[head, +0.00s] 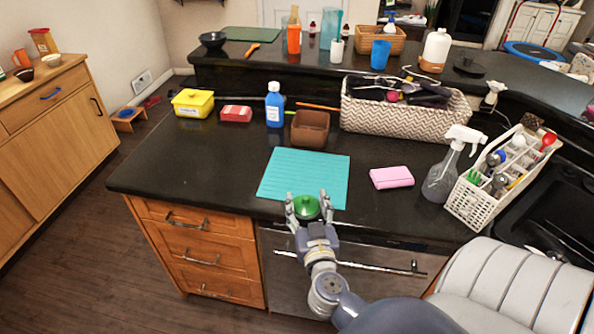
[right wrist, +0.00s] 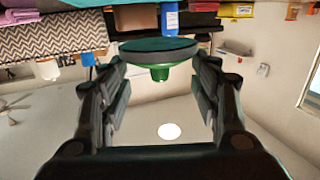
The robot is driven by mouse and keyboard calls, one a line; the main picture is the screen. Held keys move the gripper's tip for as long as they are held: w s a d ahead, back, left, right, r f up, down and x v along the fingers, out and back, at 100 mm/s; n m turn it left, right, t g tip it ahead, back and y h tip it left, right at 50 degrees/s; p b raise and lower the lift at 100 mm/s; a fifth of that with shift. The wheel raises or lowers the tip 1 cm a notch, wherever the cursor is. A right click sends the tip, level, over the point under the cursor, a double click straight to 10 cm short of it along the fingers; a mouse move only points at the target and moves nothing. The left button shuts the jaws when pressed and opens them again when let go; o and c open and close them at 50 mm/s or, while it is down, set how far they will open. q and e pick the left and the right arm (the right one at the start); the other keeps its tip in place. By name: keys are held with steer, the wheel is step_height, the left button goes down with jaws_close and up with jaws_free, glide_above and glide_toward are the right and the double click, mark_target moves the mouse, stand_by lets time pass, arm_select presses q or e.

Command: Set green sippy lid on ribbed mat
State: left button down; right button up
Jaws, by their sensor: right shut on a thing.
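The green sippy lid (head: 306,205) is between the two fingers of my right gripper (head: 308,210), which is shut on it. In the head view, the lid overlaps the front edge of the teal ribbed mat (head: 304,172), which lies flat on the dark counter. I cannot tell how high the lid is above the counter. In the right wrist view, the lid (right wrist: 160,70) shows between the fingertips, with its wide disc and a narrower green knob. The rest of the mat is bare. My left gripper is not in view.
A pink sponge (head: 391,177) lies right of the mat, with a spray bottle (head: 452,165) and a white caddy (head: 500,185) farther right. A brown box (head: 310,127), blue bottle (head: 274,105) and patterned basket (head: 400,117) stand behind. Counter left of the mat is clear.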

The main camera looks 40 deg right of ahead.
steer(key=shift+m, duration=0.3)
steer(key=x, duration=0.4)
steer(key=a+x, duration=0.1)
steer(key=x, duration=0.1)
steer(key=shift+w+d+f, duration=0.1)
steer(key=shift+w+d, duration=0.1)
steer(key=shift+w, duration=0.35)
glide_above(284, 188)
steer(key=shift+s+f, duration=0.25)
steer(key=shift+f, duration=0.3)
steer(key=f, duration=0.1)
steer(key=f+b, duration=0.2)
steer(key=shift+w+f, duration=0.2)
steer(key=shift+w, duration=0.1)
steer(key=shift+f, duration=0.1)
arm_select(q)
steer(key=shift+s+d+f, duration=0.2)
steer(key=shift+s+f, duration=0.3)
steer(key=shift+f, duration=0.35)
arm_select(e)
steer(key=shift+f, duration=0.25)
steer(key=o, duration=0.9)
